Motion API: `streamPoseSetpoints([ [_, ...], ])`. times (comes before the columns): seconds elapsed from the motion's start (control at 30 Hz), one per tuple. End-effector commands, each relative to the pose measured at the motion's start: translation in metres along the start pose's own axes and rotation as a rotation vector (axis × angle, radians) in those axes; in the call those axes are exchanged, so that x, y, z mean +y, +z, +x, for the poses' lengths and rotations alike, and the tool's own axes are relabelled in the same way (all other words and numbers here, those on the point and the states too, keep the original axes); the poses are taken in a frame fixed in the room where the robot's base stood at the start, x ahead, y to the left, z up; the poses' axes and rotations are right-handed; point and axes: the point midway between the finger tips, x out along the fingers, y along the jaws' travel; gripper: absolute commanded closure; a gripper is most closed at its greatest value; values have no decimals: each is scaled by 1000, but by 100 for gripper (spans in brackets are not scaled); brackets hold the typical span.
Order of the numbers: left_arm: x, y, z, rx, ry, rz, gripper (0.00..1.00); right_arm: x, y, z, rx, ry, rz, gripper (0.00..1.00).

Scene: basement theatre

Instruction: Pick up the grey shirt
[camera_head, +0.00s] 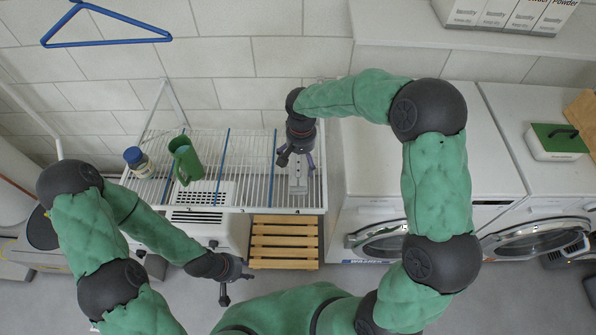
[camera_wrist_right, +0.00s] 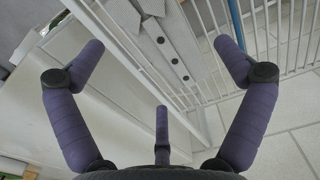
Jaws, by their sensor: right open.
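The grey shirt (camera_head: 297,184) is a narrow light-grey shape at the right end of the white wire rack. In the right wrist view, grey cloth with a row of dark buttons (camera_wrist_right: 174,60) lies between the spread fingers. My right gripper (camera_head: 297,157) is open and empty above the shirt, hiding part of it in the head view. The wrist view shows the purple fingers of the right gripper (camera_wrist_right: 160,48) wide apart. My left gripper (camera_head: 236,286) hangs low in front of the rack, with its fingers apart and nothing seen in them.
On the wire rack (camera_head: 245,165) stand a green jug (camera_head: 186,160) and a blue-lidded jar (camera_head: 138,161). A white washing machine (camera_head: 385,165) stands close to the right. A wooden slatted rack (camera_head: 284,242) is below. A blue hanger (camera_head: 105,25) hangs at upper left.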

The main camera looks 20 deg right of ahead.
Motion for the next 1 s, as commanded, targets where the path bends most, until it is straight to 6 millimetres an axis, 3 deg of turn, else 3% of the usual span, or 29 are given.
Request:
streamPoseSetpoints([
  [0.03,-1,0,3,1,0,0,60,0,0,9,-2,0,0,0],
  [0.27,-3,-1,7,1,0,0,60,2,0,23,-2,0,1,0],
  [0.57,-8,-2,22,1,0,0,60,5,-2,62,-1,-1,1,0],
  [0.83,-8,-2,22,1,0,0,60,5,-2,65,0,-2,1,0],
  [0.87,-8,-2,22,1,0,0,60,5,-2,65,0,-2,1,6],
  [1.0,-8,-2,22,1,0,0,60,5,-2,65,0,-2,1,45],
])
